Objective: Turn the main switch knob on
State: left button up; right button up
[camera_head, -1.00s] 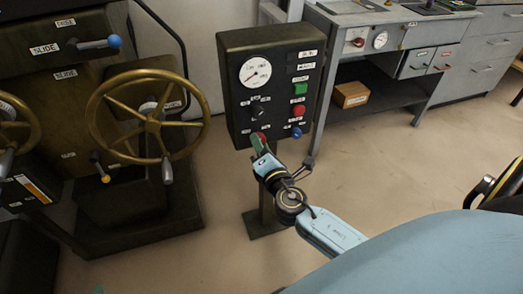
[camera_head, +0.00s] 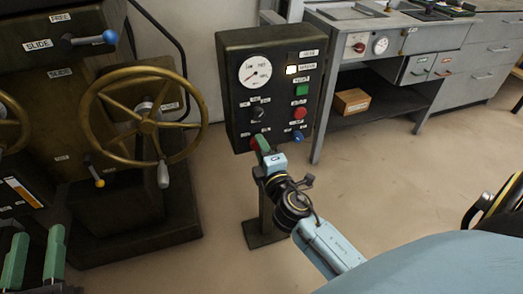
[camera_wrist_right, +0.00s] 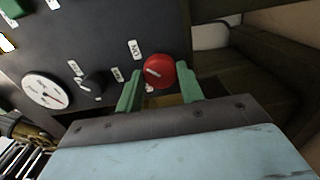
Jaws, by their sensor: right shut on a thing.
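The control box (camera_head: 240,105) stands on a post at the picture's centre. Its red knob, low on the left of the panel, is mostly hidden by my right gripper (camera_head: 259,144) in the head view. In the right wrist view the red knob (camera_wrist_right: 159,70) sits between the green fingers of my right gripper (camera_wrist_right: 159,90), which is shut on it. A pale mark shows on its face, with small white labels around it. My left gripper (camera_head: 36,255) is at the lower left, its green fingers apart and empty.
The panel also has a gauge (camera_head: 255,72), a black knob (camera_head: 257,112), a lit lamp (camera_head: 292,71), a green button (camera_head: 302,90), a red button (camera_head: 300,113) and a blue knob (camera_head: 298,136). A brass handwheel (camera_head: 85,115) stands left; a grey bench (camera_head: 420,40) behind right.

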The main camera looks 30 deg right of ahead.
dwell(0.3)
jog(key=o, duration=1)
pick_arm(q)
jog(key=shift+s+d+r+t+h+b, duration=0.1)
jog(key=shift+s+r+t+h+b, duration=0.2)
jog(key=shift+r+t, duration=0.5)
jog(key=shift+s+a+r+t+h+b, duration=0.1)
jog(key=shift+s+r+t+b, duration=0.25)
jog(key=shift+r+t, duration=0.4)
jog(key=shift+s+d+r+t+h+b, duration=0.15)
jog(key=shift+s+r+t+b, duration=0.3)
jog(key=shift+r, duration=0.55)
pick_arm(e)
jog(key=shift+v, duration=6.7)
pick_arm(q)
jog(key=shift+w, duration=0.1)
pick_arm(e)
jog(key=shift+f, duration=0.1)
